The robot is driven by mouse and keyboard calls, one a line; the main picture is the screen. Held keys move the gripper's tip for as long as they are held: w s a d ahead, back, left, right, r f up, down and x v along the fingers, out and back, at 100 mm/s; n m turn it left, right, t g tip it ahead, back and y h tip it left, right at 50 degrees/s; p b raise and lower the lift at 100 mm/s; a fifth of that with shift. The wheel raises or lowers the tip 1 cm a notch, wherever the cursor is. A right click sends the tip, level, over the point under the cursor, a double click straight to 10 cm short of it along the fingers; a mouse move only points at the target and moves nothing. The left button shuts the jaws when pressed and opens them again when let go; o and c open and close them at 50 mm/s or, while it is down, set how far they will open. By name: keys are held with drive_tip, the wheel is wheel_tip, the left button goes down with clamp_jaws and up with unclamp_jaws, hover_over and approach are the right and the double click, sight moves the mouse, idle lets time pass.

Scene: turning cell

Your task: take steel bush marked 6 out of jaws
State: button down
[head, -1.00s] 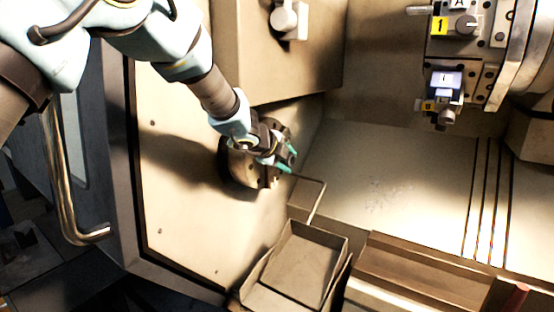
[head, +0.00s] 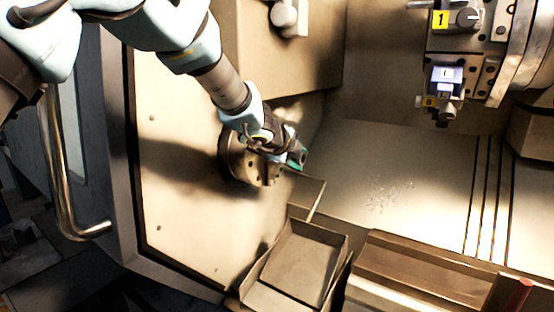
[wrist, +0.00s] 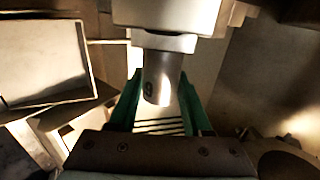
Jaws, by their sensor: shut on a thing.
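The steel bush (wrist: 160,80) is a smooth grey cylinder with a dark digit that reads like a 9 this way up in the wrist view. My gripper (wrist: 160,100) has its green fingers on either side of the bush and is shut on it. The arm and gripper hide the jaws there. I cannot tell whether the bush is clear of them.
An open tray (head: 300,262) stands below the chuck; a tray also shows at left in the wrist view (wrist: 45,62). The tool turret (head: 470,50) is at the upper right. The floor between is free.

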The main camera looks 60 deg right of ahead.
drive_tip(key=shift+s+b, duration=1.2)
drive_tip(key=shift+s, duration=1.65)
drive_tip(key=shift+r, duration=0.1)
